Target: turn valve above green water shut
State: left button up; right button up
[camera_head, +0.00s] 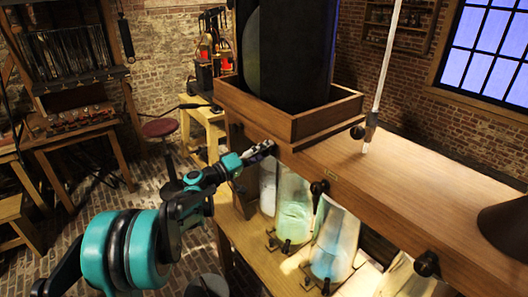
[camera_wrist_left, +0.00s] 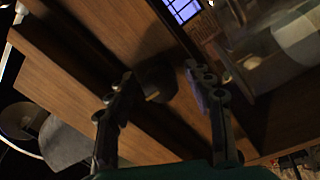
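A jar of green water (camera_head: 293,212) stands under the front of a wooden beam (camera_head: 400,180). My left gripper (camera_head: 263,150) is at the beam's front face, above and slightly left of that jar. In the left wrist view its two fingers (camera_wrist_left: 160,78) are apart, with a dark round knob (camera_wrist_left: 158,82) between and beyond them. Contact cannot be told. In the head view, any valve at the gripper is hidden by it. A dark valve knob (camera_head: 318,187) shows to the right, near the blue jar, and another (camera_head: 427,263) further right. My right gripper is not in view.
A blue-water jar (camera_head: 331,250) stands right of the green one, and a pale jar (camera_head: 267,190) to its left. A wooden tray (camera_head: 325,122) with a dark cylinder (camera_head: 290,50) sits on the beam. A pale rod (camera_head: 384,75) stands near the tray.

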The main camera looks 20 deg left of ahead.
pick_arm(q)
jog(key=v, duration=1.2)
jog(key=s+d+f+m+g+y+b, duration=0.2)
jog(key=s+d+f+g+y+b, duration=0.3)
jog(key=s+d+f, duration=0.75)
jog(key=s+a+f+m+g+y, duration=0.1)
jog(key=s+f+y, duration=0.2)
jog(key=s, duration=0.4)
jog(key=s+a+f+m+g+y+b, duration=0.1)
jog(key=s+f+y, duration=0.2)
jog(key=s+f, duration=0.2)
jog(key=s, duration=0.3)
jog(key=shift+a+m+g+y, duration=0.2)
jog(key=shift+m+g+y, duration=0.1)
jog(key=shift+m+g, duration=0.1)
